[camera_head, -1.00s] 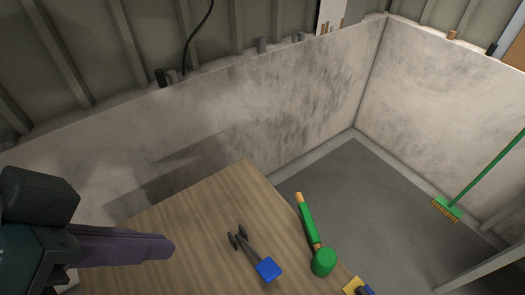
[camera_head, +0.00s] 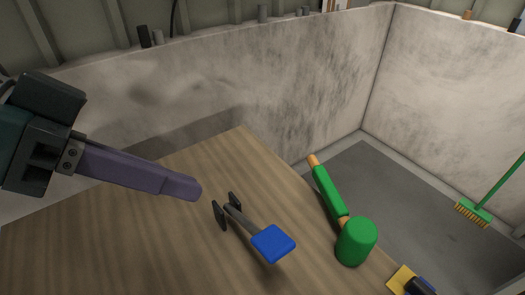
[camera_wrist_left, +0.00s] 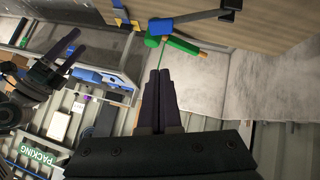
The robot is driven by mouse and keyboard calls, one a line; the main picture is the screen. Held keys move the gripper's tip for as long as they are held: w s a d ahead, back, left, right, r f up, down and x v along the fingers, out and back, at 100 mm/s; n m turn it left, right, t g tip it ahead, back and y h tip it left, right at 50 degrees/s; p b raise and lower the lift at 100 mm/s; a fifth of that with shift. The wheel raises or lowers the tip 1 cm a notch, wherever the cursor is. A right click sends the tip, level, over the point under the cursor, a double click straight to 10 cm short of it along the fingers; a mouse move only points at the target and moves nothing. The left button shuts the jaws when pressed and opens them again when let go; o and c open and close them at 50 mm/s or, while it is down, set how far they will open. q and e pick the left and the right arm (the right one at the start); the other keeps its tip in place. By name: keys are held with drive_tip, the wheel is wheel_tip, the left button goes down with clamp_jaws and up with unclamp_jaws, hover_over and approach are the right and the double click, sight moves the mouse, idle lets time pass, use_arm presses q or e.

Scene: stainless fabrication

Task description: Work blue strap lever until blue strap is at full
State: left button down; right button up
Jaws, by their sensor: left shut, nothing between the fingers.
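The lever with a blue square end (camera_head: 273,243) has a grey shaft held between two dark bracket plates (camera_head: 226,210) on a wooden top. Its blue part also shows in the left wrist view (camera_wrist_left: 187,22). I cannot read any strap level. My left gripper (camera_head: 192,188) has long purple fingers, shut and empty, just left of the bracket and apart from the lever. Its closed fingers also show in the left wrist view (camera_wrist_left: 165,75). A dark gripper, apparently my right one (camera_wrist_left: 70,46), shows at the left of that view; its jaw state is unclear.
A green handle with a green cylinder (camera_head: 356,242) lies right of the blue lever. A yellow and dark item (camera_head: 408,282) is at the wooden top's (camera_head: 110,232) front right. A pale wall (camera_head: 280,80) stands behind. A green broom (camera_head: 476,211) is far right.

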drive_tip(key=shift+d, duration=0.1)
use_arm(q)
approach(282, 237)
drive_tip(key=w+d, duration=0.2)
drive_tip(key=d, duration=0.1)
drive_tip(key=shift+w+d, duration=0.2)
drive_tip(key=f, duration=0.3)
drive_tip(key=shift+s+d+f+b, duration=0.1)
drive_tip(key=shift+s+d+b, duration=0.2)
drive_tip(key=shift+s, duration=0.1)
drive_tip(key=shift+s+f, duration=0.1)
drive_tip(key=shift+f, duration=0.25)
use_arm(e)
drive_tip(key=shift+f, duration=0.35)
